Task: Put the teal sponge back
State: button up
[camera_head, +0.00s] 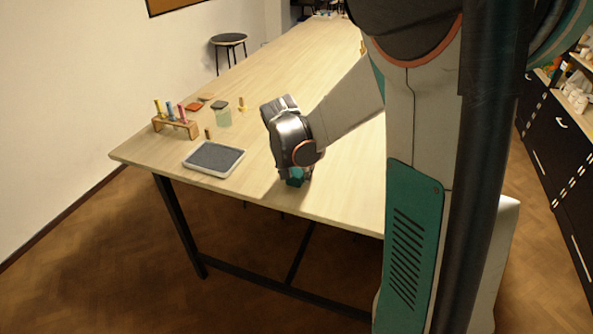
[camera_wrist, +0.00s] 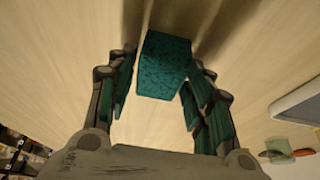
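The teal sponge (camera_wrist: 164,66) sits on the wooden table between the fingers of my gripper in the wrist view. It is a block, and its near end lies between the fingertips. My gripper (camera_wrist: 160,75) is open, with a finger on each side; a gap shows at the left, while the right finger is close to the sponge and I cannot tell if it touches. In the head view the sponge (camera_head: 295,178) shows only in part, below my wrist near the table's front edge. My arm hides the rest of it and the fingers.
A white tray with a dark grey inside (camera_head: 214,158) lies left of my gripper. The table's front edge (camera_head: 250,199) is close. The tabletop behind is mostly clear.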

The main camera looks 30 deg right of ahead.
jog(key=shift+o, duration=0.2)
jog(key=p+v, duration=0.4)
jog(key=v, duration=0.7)
jog(key=s+a+r+n+t+y, duration=0.1)
jog(key=s+a+r+n+t, duration=0.1)
jog(key=s+a+n, duration=0.3)
jog(key=s+a+r+n+t+y, duration=0.2)
jog(key=s+a+n, duration=0.3)
jog(key=s, duration=0.8)
jog(key=a+r, duration=0.1)
jog(key=a, duration=0.2)
jog(key=shift+r+y, duration=0.3)
jog(key=shift+r, duration=0.1)
